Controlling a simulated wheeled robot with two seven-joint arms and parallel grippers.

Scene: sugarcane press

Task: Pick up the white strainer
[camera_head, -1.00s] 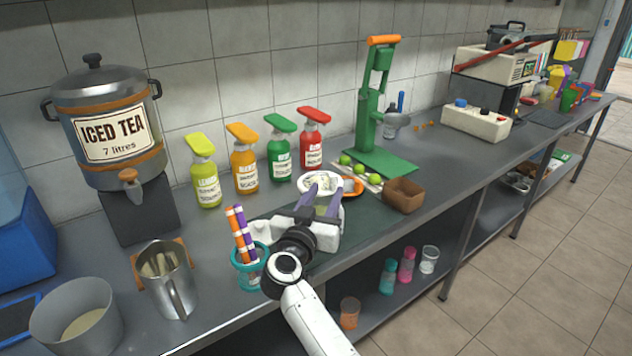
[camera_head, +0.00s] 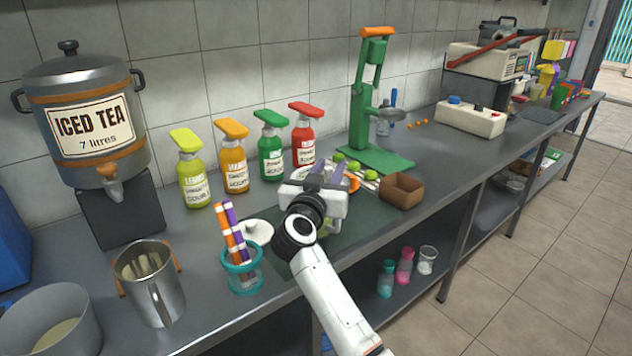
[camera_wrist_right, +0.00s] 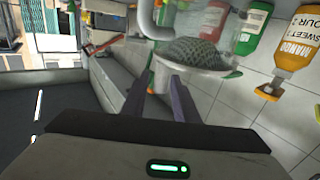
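The white strainer (camera_head: 297,172) has a pale rim and shows in the head view just beyond my right gripper (camera_head: 328,168), partly hidden by its fingers. In the right wrist view its grey mesh bowl (camera_wrist_right: 195,52) and white rim are large, right at the fingertips. The two dark fingers of my right gripper (camera_wrist_right: 160,75) have a narrow gap, and the strainer's near rim appears to lie in it. The strainer seems to be held above the counter; the exact contact is partly hidden. My left gripper is not in view.
A teal cup (camera_head: 243,272) of striped sticks and a white dish (camera_head: 258,231) stand left of my right gripper. Several sauce bottles (camera_head: 238,160) line the wall. A green press (camera_head: 368,110), limes and a brown box (camera_head: 402,190) are to the right.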

